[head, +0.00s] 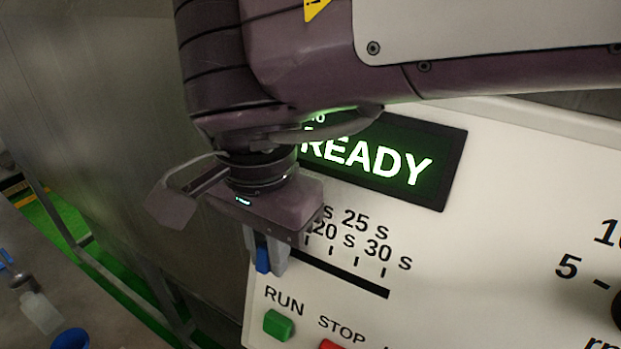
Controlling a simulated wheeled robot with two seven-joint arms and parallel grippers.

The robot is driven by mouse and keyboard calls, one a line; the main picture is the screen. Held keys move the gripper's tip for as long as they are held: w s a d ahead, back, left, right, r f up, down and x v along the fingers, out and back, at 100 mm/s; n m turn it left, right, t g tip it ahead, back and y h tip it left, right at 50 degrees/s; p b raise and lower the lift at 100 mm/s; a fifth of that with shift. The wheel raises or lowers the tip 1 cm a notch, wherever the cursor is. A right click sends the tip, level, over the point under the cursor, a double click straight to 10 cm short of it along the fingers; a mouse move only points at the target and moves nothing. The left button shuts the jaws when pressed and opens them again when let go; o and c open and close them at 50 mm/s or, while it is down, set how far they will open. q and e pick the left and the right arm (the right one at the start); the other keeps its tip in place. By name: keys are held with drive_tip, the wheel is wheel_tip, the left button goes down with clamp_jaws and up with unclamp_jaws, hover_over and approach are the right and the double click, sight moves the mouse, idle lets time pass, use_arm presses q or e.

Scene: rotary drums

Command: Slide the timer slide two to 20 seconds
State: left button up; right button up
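The timer slide's dark slot (345,278) runs across the pale panel, sloping down to the right, with tick marks above it. Labels for 20 s, 25 s and 30 s show; those further left are hidden behind my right gripper. My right gripper (265,264) is at the left part of the slot, fingers pointing down. A blue piece (263,259) shows at its grey fingers; I cannot tell whether it is the slide's knob or part of the gripper, nor whether the fingers are closed on anything. My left gripper is not in view.
A green RUN button (278,325) and a red STOP button (331,344) sit below the slot. A display (385,160) reading READY is above, partly covered by my arm. A dark knob (617,307) is at the right edge. A grey metal wall (110,130) stands left.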

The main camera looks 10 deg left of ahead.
clamp_jaws()
drive_tip(key=shift+d, duration=0.1)
drive_tip(key=shift+s+d, duration=0.35)
drive_tip(key=shift+d, duration=0.55)
drive_tip(key=shift+s+d, duration=0.3)
drive_tip(key=shift+d, duration=0.55)
drive_tip(key=shift+s+d, duration=0.35)
drive_tip(key=shift+d, duration=0.55)
drive_tip(key=o, duration=0.7)
unclamp_jaws()
drive_tip(key=shift+s, duration=0.1)
